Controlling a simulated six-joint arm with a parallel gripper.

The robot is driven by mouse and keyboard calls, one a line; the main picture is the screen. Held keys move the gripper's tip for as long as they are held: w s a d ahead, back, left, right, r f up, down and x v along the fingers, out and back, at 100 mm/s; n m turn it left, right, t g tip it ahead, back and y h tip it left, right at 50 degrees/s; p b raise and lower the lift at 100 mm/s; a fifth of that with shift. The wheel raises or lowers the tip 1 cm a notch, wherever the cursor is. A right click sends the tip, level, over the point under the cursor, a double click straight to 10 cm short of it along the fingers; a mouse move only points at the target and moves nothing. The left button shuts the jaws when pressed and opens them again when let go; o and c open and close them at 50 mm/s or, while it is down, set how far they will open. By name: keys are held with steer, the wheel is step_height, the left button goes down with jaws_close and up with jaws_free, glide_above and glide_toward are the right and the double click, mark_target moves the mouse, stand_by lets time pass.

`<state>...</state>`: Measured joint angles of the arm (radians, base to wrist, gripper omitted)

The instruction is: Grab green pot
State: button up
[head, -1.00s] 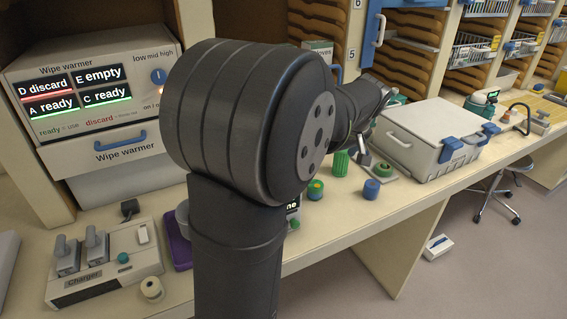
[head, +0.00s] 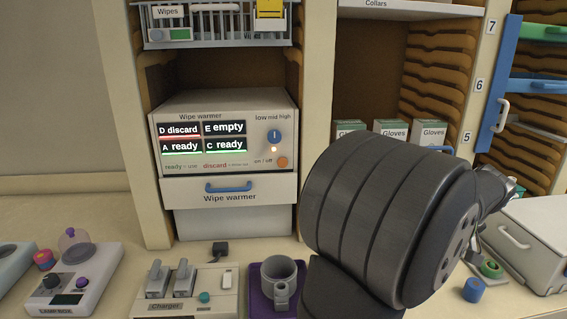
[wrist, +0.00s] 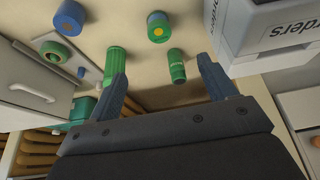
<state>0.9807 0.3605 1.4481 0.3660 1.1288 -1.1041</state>
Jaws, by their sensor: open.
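Several small green things show in the wrist view, and I cannot tell for certain which is the green pot. A round green pot with a yellow-orange middle (wrist: 158,27) stands beyond my gripper (wrist: 163,72). A ribbed green cylinder (wrist: 117,65) is beside the left fingertip. A slimmer green cylinder (wrist: 177,65) shows between the fingers, nearer the right one. My gripper is open, its fingers wide apart, with nothing held. In the head view my arm hides most of this area; a green ring-shaped piece (head: 490,268) shows at the right.
A pale box with lettering (wrist: 265,35) is close on the right. A charger (head: 188,290) and a grey mug (head: 280,275) stand on the bench.

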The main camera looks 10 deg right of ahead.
steer(key=w+a+f+n+g+h, duration=0.1)
steer(key=w+a+n+g+h, duration=0.4)
steer(key=w+n, duration=0.7)
steer(key=s+d+f, duration=0.1)
steer(key=f, duration=0.2)
steer(key=s+d+f+n, duration=0.1)
steer(key=f, duration=0.3)
steer(key=s+d+f+n+g, duration=0.1)
steer(key=f, duration=0.2)
steer(key=shift+s+f+y, duration=0.3)
steer(key=shift+f+y, duration=0.1)
steer(key=shift+x, duration=2.75)
steer(key=shift+d+r, duration=0.1)
steer(key=shift+d, duration=0.05)
steer(key=c, duration=1.1)
